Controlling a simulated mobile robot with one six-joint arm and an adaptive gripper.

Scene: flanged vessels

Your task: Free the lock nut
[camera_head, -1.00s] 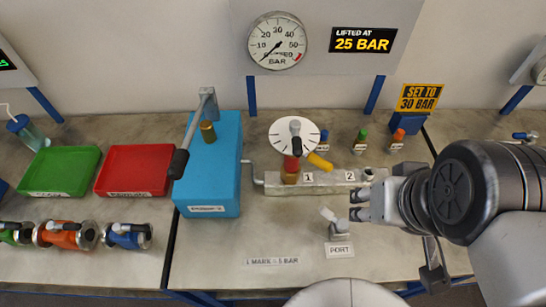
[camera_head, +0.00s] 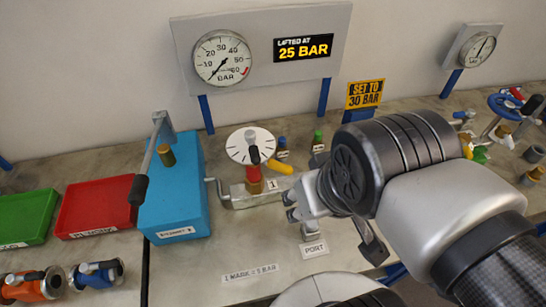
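A relief valve with a red body (camera_head: 254,174), a brass base and a dark grey top stands at position 1 on a pale metal block (camera_head: 238,201). A white marked dial (camera_head: 238,146) surrounds its top, and a yellow lever (camera_head: 279,168) sticks out to the right. I cannot make out the lock nut as a separate part at this size. My gripper (camera_head: 288,207) is right of and in front of the valve, apart from it. Its fingers look parted with nothing between them. My gripper and wrist hide the block's right end.
A blue box (camera_head: 180,200) with a pump lever (camera_head: 147,165) stands left of the valve. Red (camera_head: 97,206) and green (camera_head: 24,214) trays lie further left. The gauge (camera_head: 222,59) hangs behind, beside a display (camera_head: 303,47) reading 25 BAR. A yellow sign (camera_head: 365,94) says SET TO 30 BAR.

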